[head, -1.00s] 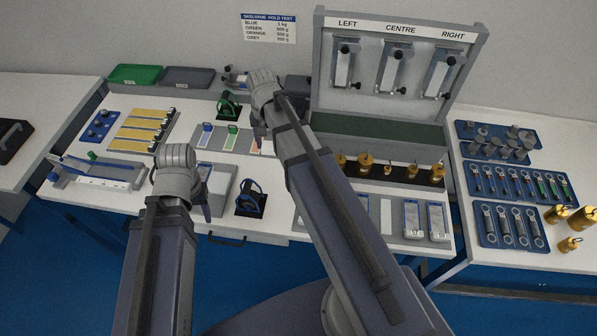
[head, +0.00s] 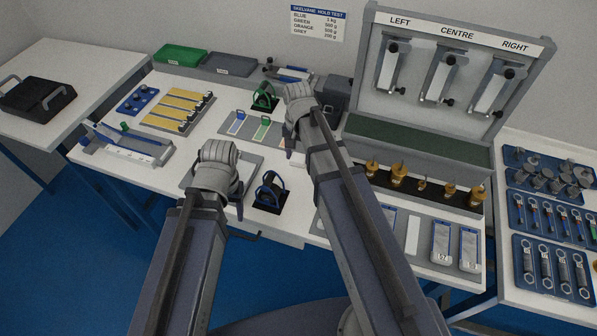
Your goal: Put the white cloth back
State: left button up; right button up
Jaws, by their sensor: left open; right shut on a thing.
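I cannot make out the white cloth for certain. My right gripper (head: 291,140) is mostly hidden behind its own wrist, over the back middle of the table near the row of colour-marked plates (head: 248,128). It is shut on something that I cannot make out. My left gripper (head: 238,200) is open, low over the front of the table, between a grey tray (head: 196,178) and a black stand with a blue clip (head: 270,192). Its fingers are partly hidden by the wrist.
A grey cabinet (head: 421,105) labelled LEFT, CENTRE, RIGHT stands behind brass weights (head: 397,173). A green tray (head: 184,55) and a dark grey tray (head: 231,64) lie at the back. A green clip stand (head: 264,97) is close to the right wrist. A side table (head: 590,235) holds tools.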

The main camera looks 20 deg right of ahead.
aim_at(298, 173)
jog(key=shift+f+b, duration=2)
jog(key=shift+f, duration=0.55)
jog(key=shift+f, duration=0.1)
jog(key=shift+f+b, duration=0.15)
jog(key=shift+b, duration=0.15)
jog(key=o, duration=1.2)
notch_tip(298, 173, up, 13)
jog(key=p, duration=1.2)
jog(key=shift+f+p, duration=0.15)
jog(key=shift+p, duration=0.2)
jog(key=s+a+n, duration=0.3)
jog(key=s, duration=0.1)
jog(key=s+a+n, duration=0.4)
jog(key=s, duration=0.1)
jog(key=s+a+n+h, duration=0.1)
jog(key=s+a+n, duration=0.2)
jog(key=s, duration=0.2)
jog(key=shift+s+a+n, duration=0.15)
jog(key=shift+a+n, duration=0.1)
jog(key=shift+n, duration=0.05)
